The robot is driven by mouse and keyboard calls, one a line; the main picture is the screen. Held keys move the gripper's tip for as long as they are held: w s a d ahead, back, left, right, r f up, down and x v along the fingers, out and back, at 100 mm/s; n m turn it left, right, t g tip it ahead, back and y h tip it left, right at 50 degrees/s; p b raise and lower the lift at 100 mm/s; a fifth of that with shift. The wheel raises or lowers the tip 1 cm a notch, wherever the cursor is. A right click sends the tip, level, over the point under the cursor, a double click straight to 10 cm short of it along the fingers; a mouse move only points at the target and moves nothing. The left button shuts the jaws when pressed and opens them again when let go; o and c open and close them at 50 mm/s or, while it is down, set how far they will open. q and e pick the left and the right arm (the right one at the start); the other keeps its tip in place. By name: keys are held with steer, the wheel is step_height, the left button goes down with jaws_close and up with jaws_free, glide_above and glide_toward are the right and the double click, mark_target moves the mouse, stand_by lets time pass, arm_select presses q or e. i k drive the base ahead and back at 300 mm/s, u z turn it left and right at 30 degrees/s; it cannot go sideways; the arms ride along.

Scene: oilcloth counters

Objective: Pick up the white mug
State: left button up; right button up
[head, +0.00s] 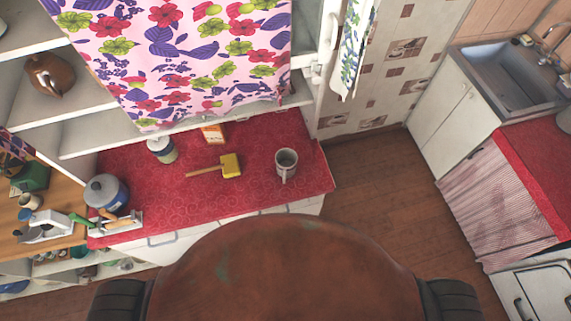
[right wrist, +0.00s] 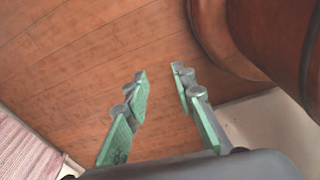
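The white mug (head: 286,162) stands upright on the red oilcloth counter (head: 240,200), near its right end. Its handle points toward the bottom of the head view. Neither gripper shows in the head view, so both are away from the mug there. My right gripper (right wrist: 158,80) shows in the right wrist view with its two green-padded fingers apart. Nothing is between them, and the brown wooden floor lies beyond. The mug is not visible in the right wrist view. My left gripper is not in view.
Left of the mug lie a yellow-headed brush (head: 230,165), a small orange-and-white box (head: 213,134) and a jar (head: 162,150). A grey-lidded pot (head: 106,192) stands at the left. A floral curtain (head: 180,60) hangs behind. Floor (head: 380,200) is clear to the right.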

mark_target(286, 159)
steer(key=k, duration=1.2)
steer(key=u, duration=0.45)
